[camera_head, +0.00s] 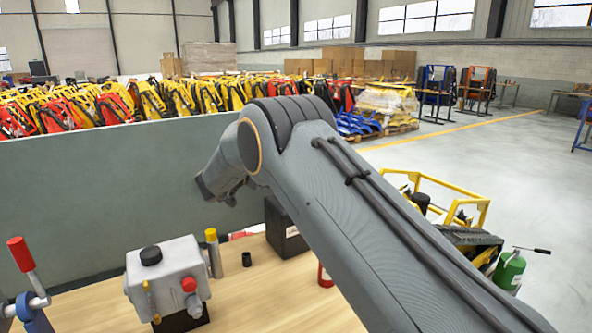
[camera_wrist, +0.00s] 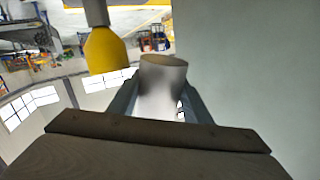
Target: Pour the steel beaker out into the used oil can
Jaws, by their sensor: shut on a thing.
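The steel beaker (camera_wrist: 165,84) is a pale grey cup between the two fingers of my gripper (camera_wrist: 160,98) in the wrist view. My gripper is shut on it. The wrist picture is upside down, with floor at the top and windows below, and the beaker's round rim is towards the floor side, so it looks tipped mouth down. In the head view my arm hides the beaker and most of the gripper. I cannot surely tell the used oil can; a dark box (camera_head: 288,240) and a partly hidden red container (camera_head: 325,276) stand near my arm. No liquid stream shows.
On the wooden bench (camera_head: 262,298) stand a grey unit with a red knob (camera_head: 168,278), a yellow-capped cylinder (camera_head: 213,254), a small black cup (camera_head: 247,259) and a red-handled lever (camera_head: 24,262). A grey-green panel (camera_head: 110,195) rises behind. A green canister (camera_head: 509,271) is at the right.

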